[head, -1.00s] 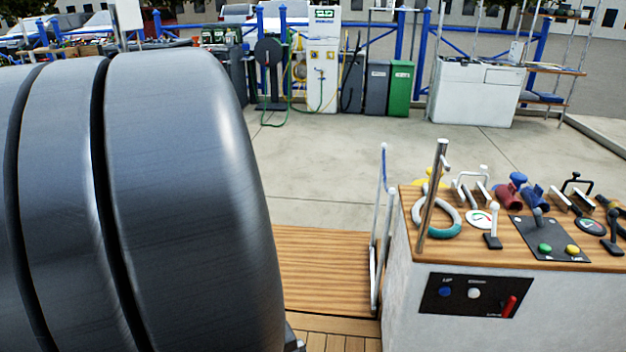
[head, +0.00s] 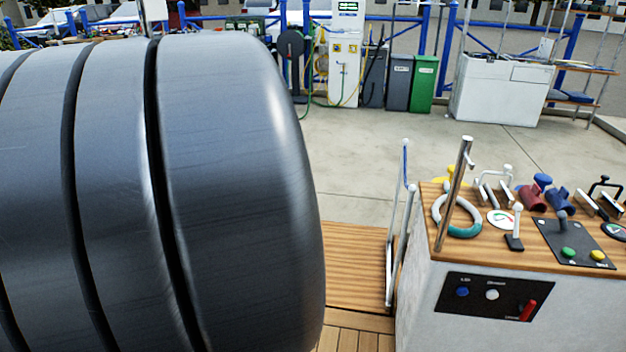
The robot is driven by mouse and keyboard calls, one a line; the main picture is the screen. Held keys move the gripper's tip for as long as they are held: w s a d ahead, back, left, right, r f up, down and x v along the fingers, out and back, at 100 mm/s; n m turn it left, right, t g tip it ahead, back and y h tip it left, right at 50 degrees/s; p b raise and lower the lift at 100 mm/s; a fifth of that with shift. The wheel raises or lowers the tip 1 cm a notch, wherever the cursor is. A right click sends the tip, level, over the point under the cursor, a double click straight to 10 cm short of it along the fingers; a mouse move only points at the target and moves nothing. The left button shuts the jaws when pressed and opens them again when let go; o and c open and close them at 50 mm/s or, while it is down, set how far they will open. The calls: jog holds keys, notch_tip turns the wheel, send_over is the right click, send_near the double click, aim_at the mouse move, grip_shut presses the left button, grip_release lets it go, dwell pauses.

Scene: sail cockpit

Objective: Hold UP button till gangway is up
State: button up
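The black control panel (head: 494,296) is on the white front face of the console at the lower right. It bears a blue button (head: 462,292) at its left, with a label above it too small to read surely. A white button (head: 492,295) is beside it, and a red lever (head: 527,310) is at the panel's right. The wooden gangway (head: 355,262) lies flat left of the console, with metal rails (head: 398,230) at its right side. My gripper is not in view. A large dark ribbed part, probably my arm, fills the left half and hides what is behind it.
The console's wooden top (head: 434,215) carries a white and teal ring (head: 457,216), a metal post (head: 453,195), winches, levers and a green button (head: 568,253). Beyond is an open concrete quay (head: 370,150) with a dispenser (head: 345,55), bins (head: 423,84) and a white cabinet (head: 500,90).

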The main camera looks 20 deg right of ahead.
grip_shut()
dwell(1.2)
